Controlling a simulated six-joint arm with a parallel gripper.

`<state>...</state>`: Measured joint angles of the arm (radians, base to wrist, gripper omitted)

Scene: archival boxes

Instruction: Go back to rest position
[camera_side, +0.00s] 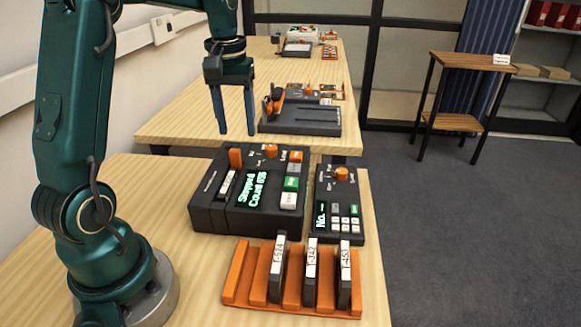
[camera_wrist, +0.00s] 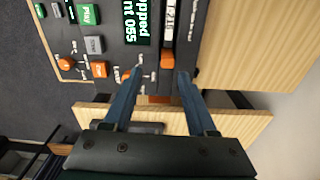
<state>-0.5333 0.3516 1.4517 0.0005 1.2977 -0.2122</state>
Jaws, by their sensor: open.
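My gripper (camera_side: 234,112) hangs above the far edge of the near table, pointing down, behind the dark tape player. Its two blue fingers are apart with nothing between them, and it also shows in the wrist view (camera_wrist: 155,80). The player (camera_side: 210,212) has a lit green screen reading "Stopped" and "Count 055". A labelled cartridge sits in its slot at the left. In the wrist view the player (camera_wrist: 112,28) lies beyond the fingertips. My fingers appear clear of it.
An orange rack (camera_side: 237,284) holds several upright labelled cartridges at the front. A small keypad box (camera_side: 326,232) stands right of the player. Another dark device (camera_side: 310,122) is on the farther table (camera_side: 180,118). A wooden stand (camera_side: 465,62) is at the right.

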